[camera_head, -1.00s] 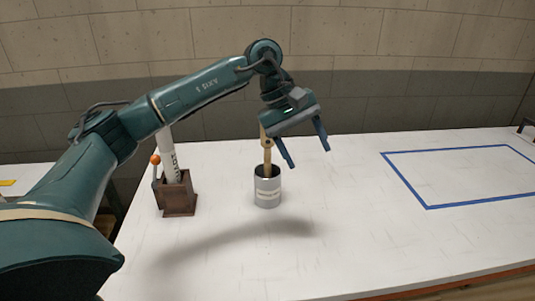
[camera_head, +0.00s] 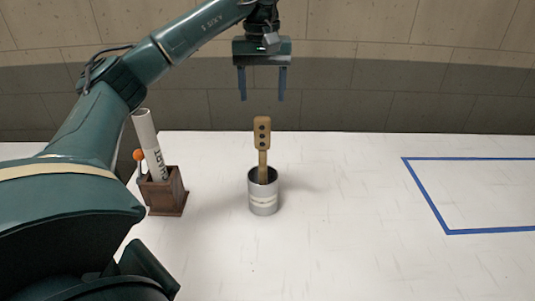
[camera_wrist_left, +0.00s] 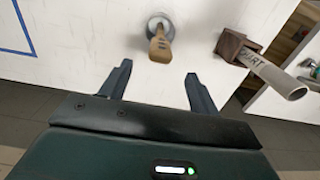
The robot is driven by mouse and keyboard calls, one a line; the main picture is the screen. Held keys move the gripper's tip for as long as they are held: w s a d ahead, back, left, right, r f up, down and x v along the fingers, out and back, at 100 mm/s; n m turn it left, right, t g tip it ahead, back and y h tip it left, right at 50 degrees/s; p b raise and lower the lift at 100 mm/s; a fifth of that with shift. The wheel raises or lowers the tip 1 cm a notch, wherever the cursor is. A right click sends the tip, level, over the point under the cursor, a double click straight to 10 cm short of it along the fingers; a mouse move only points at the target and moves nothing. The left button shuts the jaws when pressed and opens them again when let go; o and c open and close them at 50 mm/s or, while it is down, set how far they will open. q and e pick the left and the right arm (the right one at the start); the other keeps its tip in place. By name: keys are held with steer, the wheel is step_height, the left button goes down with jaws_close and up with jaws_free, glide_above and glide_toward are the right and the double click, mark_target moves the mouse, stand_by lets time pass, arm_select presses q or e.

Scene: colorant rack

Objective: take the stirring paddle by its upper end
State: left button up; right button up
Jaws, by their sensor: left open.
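The stirring paddle (camera_head: 263,137) is light wood with dark holes in its broad upper end. It stands nearly upright in a grey metal can (camera_head: 263,203) on the white table, and its lower end is hidden inside. My left gripper (camera_head: 262,98) is open and empty, pointing down, with its fingertips above the paddle's upper end in the head view. In the left wrist view the paddle (camera_wrist_left: 160,48) shows beyond the open fingers (camera_wrist_left: 160,72), in the can (camera_wrist_left: 160,20), apart from them. My right gripper is not in view.
A brown wooden holder (camera_head: 166,193) with a white rolled tube (camera_head: 148,140) and an orange-knobbed item (camera_head: 139,156) stands left of the can. A blue taped outline (camera_head: 425,195) marks the table at right. The table between is clear.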

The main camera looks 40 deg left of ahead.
mark_target(262, 117)
arm_select(q)
step_height(262, 117, down, 5)
steer(key=shift+s+f+b, duration=0.1)
steer(key=shift+b, duration=0.75)
steer(key=shift+f, duration=0.7)
steer(key=f, duration=0.2)
steer(key=f+p, duration=0.1)
steer(key=shift+a+f, duration=0.2)
steer(key=shift+f, duration=0.65)
steer(key=c, duration=1.3)
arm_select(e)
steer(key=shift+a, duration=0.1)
